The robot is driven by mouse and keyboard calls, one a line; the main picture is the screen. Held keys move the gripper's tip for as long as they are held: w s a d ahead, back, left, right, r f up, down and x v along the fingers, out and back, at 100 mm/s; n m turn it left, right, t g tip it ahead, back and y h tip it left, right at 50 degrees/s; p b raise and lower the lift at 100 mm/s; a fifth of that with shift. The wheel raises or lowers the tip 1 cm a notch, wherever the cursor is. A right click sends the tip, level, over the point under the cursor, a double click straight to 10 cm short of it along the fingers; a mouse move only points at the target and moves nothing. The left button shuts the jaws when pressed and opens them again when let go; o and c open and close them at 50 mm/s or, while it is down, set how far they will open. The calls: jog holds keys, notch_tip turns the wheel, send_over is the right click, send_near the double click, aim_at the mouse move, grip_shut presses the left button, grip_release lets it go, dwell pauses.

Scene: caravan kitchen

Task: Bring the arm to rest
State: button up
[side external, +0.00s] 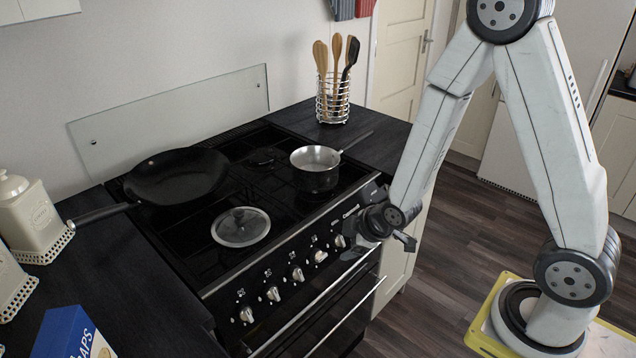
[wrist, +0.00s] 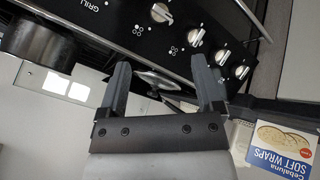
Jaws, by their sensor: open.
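My gripper (side external: 382,240) is at the right end of the cooker's front, beside the control panel in the side view. Its two grey fingers show apart in the wrist view (wrist: 160,72), with nothing held between them. My arm is folded, with its elbow high at the upper right. I cannot tell whether a finger touches the cooker.
The black cooker (side external: 292,318) carries a wok (side external: 176,176), a saucepan (side external: 316,177) and a glass lid (side external: 241,227). A wire utensil holder (side external: 333,103) stands behind right. Canisters (side external: 30,217) and a blue wraps box (side external: 70,333) are left. Open floor lies right.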

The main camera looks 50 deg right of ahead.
jog(key=s+r+m+g, duration=0.4)
jog(key=s+r+m, duration=0.4)
jog(key=shift+a+g, duration=0.3)
jog(key=shift+a, duration=0.05)
